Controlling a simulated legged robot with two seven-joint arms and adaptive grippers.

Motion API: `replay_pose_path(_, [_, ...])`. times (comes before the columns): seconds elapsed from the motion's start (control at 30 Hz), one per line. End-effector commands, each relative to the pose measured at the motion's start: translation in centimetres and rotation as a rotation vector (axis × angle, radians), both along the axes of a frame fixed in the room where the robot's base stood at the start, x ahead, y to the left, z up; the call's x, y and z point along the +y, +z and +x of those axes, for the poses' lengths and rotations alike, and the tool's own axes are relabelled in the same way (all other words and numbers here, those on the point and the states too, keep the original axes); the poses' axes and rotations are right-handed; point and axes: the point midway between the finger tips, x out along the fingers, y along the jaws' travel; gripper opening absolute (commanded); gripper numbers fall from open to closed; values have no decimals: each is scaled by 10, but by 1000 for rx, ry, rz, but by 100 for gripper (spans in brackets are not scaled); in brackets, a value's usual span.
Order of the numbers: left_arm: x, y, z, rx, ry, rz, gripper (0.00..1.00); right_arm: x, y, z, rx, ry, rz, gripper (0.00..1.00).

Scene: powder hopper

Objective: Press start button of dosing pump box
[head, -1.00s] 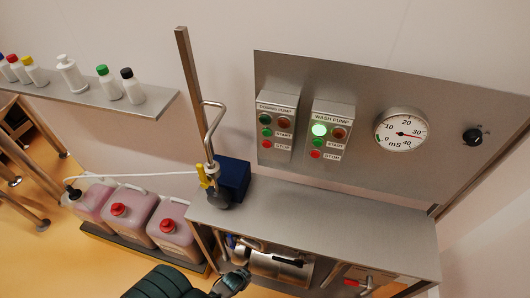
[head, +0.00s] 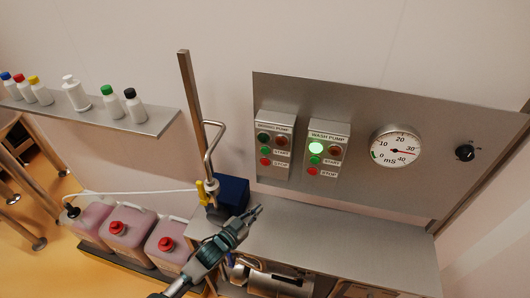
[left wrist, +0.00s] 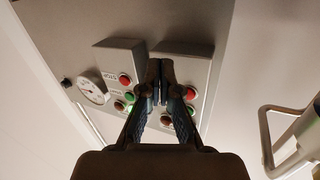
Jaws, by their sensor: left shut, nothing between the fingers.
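The dosing pump box (head: 275,125) is the left of two grey boxes on the steel panel. Its green start button (head: 265,152) sits above a red stop button (head: 265,162); its two upper lamps look dark. My left gripper (head: 256,210) is shut and empty, below and in front of this box and apart from it in the head view. In the left wrist view the scene is upside down; the shut fingers (left wrist: 160,68) cover part of the dosing pump box (left wrist: 190,52). Its red stop button (left wrist: 191,93) shows beside them. My right gripper is not in view.
The wash pump box (head: 328,133), with a lit green lamp (head: 316,147), is just right. A gauge (head: 396,147) and black knob (head: 465,153) are farther right. The steel top (head: 340,245) is clear.

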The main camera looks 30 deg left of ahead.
Motion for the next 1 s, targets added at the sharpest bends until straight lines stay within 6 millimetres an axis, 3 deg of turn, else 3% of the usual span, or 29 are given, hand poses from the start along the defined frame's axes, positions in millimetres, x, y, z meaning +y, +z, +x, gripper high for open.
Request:
replay_pose_path(0.03, [2, 24, 4, -79, -23, -3, 0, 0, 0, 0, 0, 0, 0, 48])
replay_pose_path(0.2, [4, 98, 4, -329, -116, -30, 0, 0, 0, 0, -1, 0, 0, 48])
replay_pose_path(0.4, [2, 150, -7, -508, -197, -49, 0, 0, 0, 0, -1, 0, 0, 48])
replay_pose_path(0.6, [2, 164, -11, -559, -223, -55, 0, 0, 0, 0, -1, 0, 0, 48])
replay_pose_path(1.0, [5, 163, -7, -559, -221, -56, 0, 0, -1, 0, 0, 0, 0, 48])
